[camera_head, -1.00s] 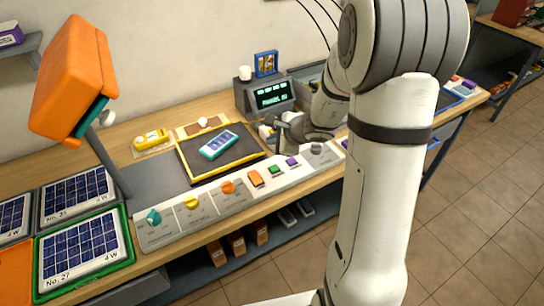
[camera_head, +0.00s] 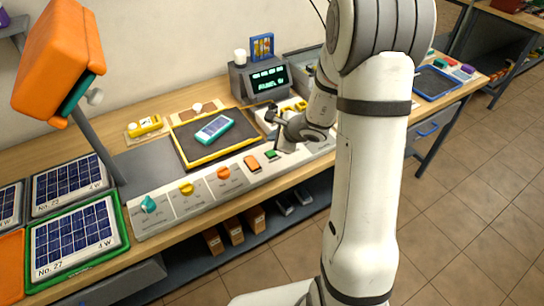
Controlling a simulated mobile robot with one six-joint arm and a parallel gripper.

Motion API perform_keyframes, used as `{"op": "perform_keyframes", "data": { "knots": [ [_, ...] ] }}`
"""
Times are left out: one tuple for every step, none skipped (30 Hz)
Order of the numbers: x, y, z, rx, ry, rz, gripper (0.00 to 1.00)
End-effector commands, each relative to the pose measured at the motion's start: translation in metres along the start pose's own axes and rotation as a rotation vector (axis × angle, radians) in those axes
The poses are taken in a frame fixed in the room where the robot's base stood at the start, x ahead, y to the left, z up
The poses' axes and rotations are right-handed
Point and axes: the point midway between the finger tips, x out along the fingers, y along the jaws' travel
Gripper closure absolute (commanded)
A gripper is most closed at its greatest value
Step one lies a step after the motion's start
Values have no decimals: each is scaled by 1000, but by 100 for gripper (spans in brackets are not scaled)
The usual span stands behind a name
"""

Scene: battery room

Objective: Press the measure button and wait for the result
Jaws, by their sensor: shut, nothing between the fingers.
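The control panel (camera_head: 205,185) runs along the front of the workbench. The labels are too small to read, so I cannot tell which is the measure button. My gripper (camera_head: 279,147) is shut and empty, low over the panel just right of the green button. It hides the panel part behind it; contact cannot be told. A grey display unit (camera_head: 268,78) behind shows lit green text. A teal device (camera_head: 214,128) lies on the yellow-edged black mat (camera_head: 182,149).
An orange lamp (camera_head: 60,60) on a grey post stands at the left. Solar panels (camera_head: 75,240) lie at the left end. A blue tray (camera_head: 437,83) is at the right.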

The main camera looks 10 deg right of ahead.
Motion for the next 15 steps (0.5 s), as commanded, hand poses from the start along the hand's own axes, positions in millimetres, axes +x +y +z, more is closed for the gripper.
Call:
{"op": "perform_keyframes", "data": {
  "knots": [
    [8,6,-6,2,1,1,100],
    [11,8,-8,1,1,0,100],
    [15,11,-11,0,0,-1,100],
    [17,12,-13,-1,0,-2,100],
    [19,14,-14,-1,0,-2,100],
    [21,15,-16,-1,0,-2,100],
    [22,16,-17,0,0,-2,100],
    [24,17,-18,0,0,-2,100],
    [25,18,-18,0,0,-1,100],
    [25,18,-19,0,0,-1,100],
    [26,19,-19,0,0,-1,100],
    [26,19,-20,0,0,-1,100],
    [27,19,-20,0,0,-1,100],
    [27,19,-20,0,0,-1,100],
    [27,19,-20,0,0,-1,100]
  ]
}}
